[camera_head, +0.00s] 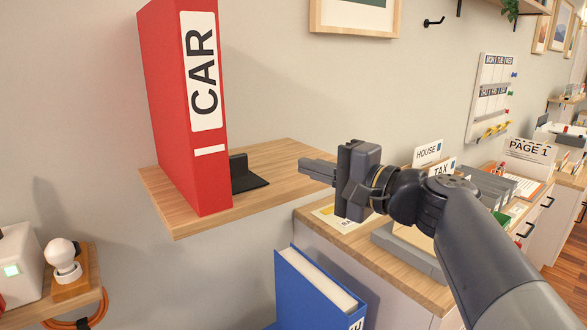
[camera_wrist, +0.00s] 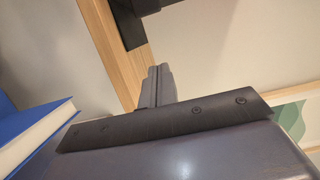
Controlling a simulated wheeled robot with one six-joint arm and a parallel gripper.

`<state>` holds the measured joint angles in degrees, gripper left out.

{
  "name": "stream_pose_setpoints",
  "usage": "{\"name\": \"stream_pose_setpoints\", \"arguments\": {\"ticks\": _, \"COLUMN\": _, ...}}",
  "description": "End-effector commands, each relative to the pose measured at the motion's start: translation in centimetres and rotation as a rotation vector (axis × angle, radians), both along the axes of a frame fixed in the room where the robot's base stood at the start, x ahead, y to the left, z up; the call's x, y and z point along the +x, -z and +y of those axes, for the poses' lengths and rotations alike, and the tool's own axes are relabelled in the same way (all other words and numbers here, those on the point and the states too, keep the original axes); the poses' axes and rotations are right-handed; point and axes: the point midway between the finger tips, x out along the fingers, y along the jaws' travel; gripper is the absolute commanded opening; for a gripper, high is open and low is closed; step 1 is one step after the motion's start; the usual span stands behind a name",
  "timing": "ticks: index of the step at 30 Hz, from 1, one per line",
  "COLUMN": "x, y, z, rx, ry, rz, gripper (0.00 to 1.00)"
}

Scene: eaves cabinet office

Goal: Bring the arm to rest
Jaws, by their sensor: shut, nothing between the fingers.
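My gripper (camera_head: 318,172) is at the end of my arm, which reaches in from the lower right of the head view. Its fingers point left at the right end of the wooden wall shelf (camera_head: 270,158). The fingers are shut together and empty. In the wrist view the closed fingers (camera_wrist: 156,85) show beyond the dark gripper body, with the shelf edge (camera_wrist: 112,45) behind them. A red binder labelled CAR (camera_head: 182,110) stands upright on the shelf, left of my gripper and apart from it. A black bookend (camera_head: 247,173) stands at the binder's right side.
Below the shelf is a blue binder (camera_head: 308,290). A wooden-topped cabinet (camera_head: 425,285) with trays and HOUSE and TAX cards stands behind my arm. A lamp bulb (camera_head: 62,255) is at lower left. Open air lies above the shelf's right part.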

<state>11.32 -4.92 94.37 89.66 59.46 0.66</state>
Motion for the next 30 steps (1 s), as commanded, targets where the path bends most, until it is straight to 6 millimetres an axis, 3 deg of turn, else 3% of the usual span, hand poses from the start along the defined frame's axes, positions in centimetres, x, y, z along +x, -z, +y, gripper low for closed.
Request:
{"name": "stream_pose_setpoints", "arguments": {"ticks": 4, "x": -1.4, "y": 0.1, "z": -1.7, "rx": -0.001, "ry": 0.004, "rz": -0.002, "gripper": 0.00}}
{"name": "stream_pose_setpoints", "arguments": {"ticks": 11, "x": -2.5, "y": 0.0, "z": -2.7, "rx": -0.001, "ry": 0.001, "rz": -0.001, "gripper": 0.00}}
{"name": "stream_pose_setpoints", "arguments": {"ticks": 24, "x": -2.5, "y": 0.0, "z": -2.7, "rx": 0.000, "ry": -0.002, "rz": 0.000, "gripper": 0.00}}
{"name": "stream_pose_setpoints", "arguments": {"ticks": 30, "x": -1.6, "y": -0.1, "z": -1.7, "rx": 0.001, "ry": -0.004, "rz": 0.001, "gripper": 0.00}}
